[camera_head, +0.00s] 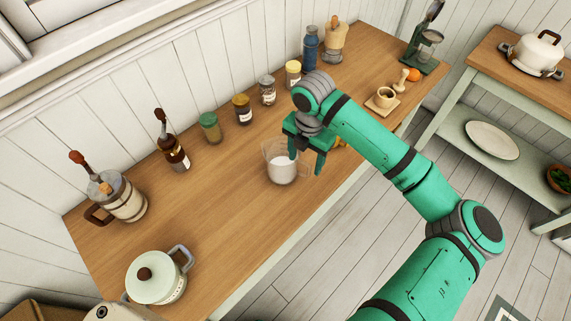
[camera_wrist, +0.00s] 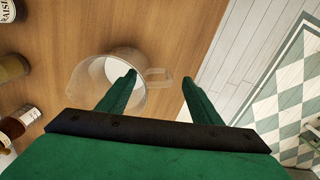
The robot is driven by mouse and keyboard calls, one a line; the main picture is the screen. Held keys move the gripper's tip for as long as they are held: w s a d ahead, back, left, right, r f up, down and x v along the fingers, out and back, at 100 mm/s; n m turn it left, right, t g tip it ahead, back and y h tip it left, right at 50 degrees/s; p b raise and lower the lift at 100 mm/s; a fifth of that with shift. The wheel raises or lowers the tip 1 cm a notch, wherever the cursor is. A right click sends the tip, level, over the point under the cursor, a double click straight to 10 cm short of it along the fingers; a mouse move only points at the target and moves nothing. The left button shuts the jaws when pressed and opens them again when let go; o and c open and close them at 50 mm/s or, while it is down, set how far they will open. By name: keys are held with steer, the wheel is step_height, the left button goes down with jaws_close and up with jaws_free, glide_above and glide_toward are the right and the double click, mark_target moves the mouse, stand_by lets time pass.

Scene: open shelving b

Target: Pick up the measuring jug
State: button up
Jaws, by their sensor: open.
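The measuring jug (camera_head: 281,167) is clear with white contents and stands upright on the wooden counter, near its front edge. In the wrist view the jug (camera_wrist: 97,83) lies left of centre, with its handle (camera_wrist: 157,76) pointing right, into the space between my fingers. My gripper (camera_head: 306,163) is open and empty, at the jug's right side in the head view. In the wrist view my gripper (camera_wrist: 158,78) has one finger overlapping the jug's right side and the other beyond the handle. I cannot tell whether a finger touches the jug.
Several jars, including a green-lidded one (camera_head: 210,127), and a dark bottle (camera_head: 173,154) line the back of the wooden counter (camera_head: 230,210). A lidded pot (camera_head: 157,278) stands at the near left. Counter left of the jug is clear.

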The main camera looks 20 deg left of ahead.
steer(key=shift+f, duration=2.75)
steer(key=shift+c, duration=0.7)
jaws_close()
